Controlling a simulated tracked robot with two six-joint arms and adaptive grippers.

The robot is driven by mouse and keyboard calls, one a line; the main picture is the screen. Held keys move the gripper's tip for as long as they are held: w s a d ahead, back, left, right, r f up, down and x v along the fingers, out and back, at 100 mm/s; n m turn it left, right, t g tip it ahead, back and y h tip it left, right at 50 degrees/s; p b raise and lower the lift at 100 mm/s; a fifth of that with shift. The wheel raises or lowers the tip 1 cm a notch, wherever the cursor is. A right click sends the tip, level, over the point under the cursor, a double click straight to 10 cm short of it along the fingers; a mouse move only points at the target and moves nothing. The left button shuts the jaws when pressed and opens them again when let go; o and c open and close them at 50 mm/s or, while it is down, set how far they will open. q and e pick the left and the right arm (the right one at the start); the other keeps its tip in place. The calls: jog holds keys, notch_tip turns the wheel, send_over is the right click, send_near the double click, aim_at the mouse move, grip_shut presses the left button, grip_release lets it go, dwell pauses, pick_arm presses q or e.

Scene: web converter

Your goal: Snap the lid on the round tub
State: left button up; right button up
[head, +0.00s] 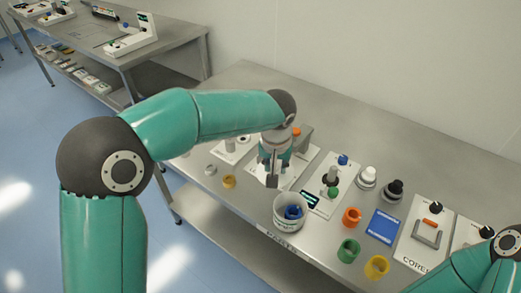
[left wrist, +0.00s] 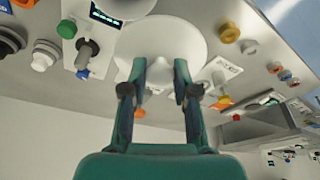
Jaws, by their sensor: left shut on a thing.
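The round tub (head: 288,222) stands open and upright near the table's front edge, with a blue ring-like part (head: 294,212) inside. Its pale rim shows at the top edge of the left wrist view (left wrist: 125,8). My left gripper (head: 272,176) points down just behind the tub. In the left wrist view its fingers (left wrist: 160,72) are shut on a white round disc, the lid (left wrist: 160,38). The lid is apart from the tub; in the head view it is hard to make out. My right gripper is out of view; only part of that arm shows at lower right.
A small yellow ring (head: 229,181) is at left.

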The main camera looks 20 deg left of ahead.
pick_arm(q)
jog(key=s+d+f+m, duration=0.1)
jog(key=s+d+m, duration=0.1)
jog(key=s+d, duration=0.3)
jog(key=b+x, duration=0.4)
jog(key=x, duration=0.2)
jog(key=shift+d+f+h, duration=0.3)
jog(key=shift+d+f, duration=0.05)
jog(key=shift+f, duration=0.05)
jog(key=shift+w+r, duration=0.1)
dwell(0.6)
jog(key=shift+f+b, duration=0.2)
jog(key=shift+b, duration=0.7)
dwell(1.6)
jog(key=o, duration=1)
